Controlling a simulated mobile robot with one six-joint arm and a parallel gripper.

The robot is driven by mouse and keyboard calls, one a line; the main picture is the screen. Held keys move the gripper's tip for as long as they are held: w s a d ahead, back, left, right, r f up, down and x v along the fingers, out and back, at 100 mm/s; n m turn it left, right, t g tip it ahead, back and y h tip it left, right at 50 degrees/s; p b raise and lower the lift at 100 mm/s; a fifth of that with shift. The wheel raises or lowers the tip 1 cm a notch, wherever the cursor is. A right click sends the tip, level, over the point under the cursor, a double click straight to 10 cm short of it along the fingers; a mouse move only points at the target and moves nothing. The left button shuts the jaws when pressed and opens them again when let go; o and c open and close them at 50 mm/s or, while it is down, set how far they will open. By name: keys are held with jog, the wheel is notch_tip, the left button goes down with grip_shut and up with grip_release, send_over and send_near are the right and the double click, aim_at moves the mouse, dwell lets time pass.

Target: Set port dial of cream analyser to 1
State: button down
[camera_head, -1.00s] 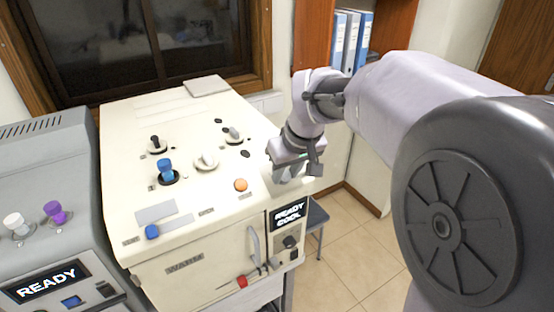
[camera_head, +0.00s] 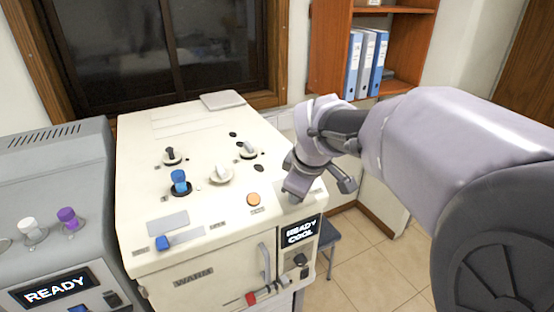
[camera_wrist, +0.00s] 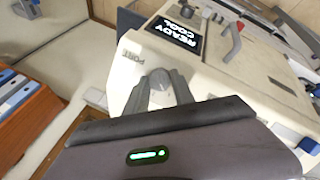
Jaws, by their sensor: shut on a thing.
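The cream analyser (camera_head: 138,190) stands in the middle of the head view, with a sloped top full of knobs and a screen (camera_head: 300,232) reading READY COOL. My gripper (camera_head: 293,196) is at its right front corner, above that screen. In the wrist view, my gripper (camera_wrist: 163,88) has its two grey fingers closed around the port dial (camera_wrist: 158,74), a pale grey knob beside the printed word PORT (camera_wrist: 127,57). The fingers and the gripper body cover most of the dial and its scale, so its setting cannot be read. The gripper hides the dial in the head view.
An orange button (camera_head: 254,200), a blue knob (camera_head: 180,183) and a white knob (camera_head: 221,174) stand left of my gripper. A grey machine (camera_head: 60,170) with a READY screen is at far left. A shelf with blue binders (camera_head: 365,65) is behind my arm.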

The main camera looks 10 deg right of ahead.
jog(key=shift+n, duration=0.3)
jog(key=c, duration=1.1)
grip_release()
jog(key=shift+o, duration=0.2)
jog(key=p+v, duration=0.3)
jog(key=v, duration=1.4)
jog(key=shift+s+a+p, duration=0.15)
jog(key=shift+s+p, duration=0.1)
jog(key=shift+p, duration=0.1)
jog(key=shift+r, duration=0.15)
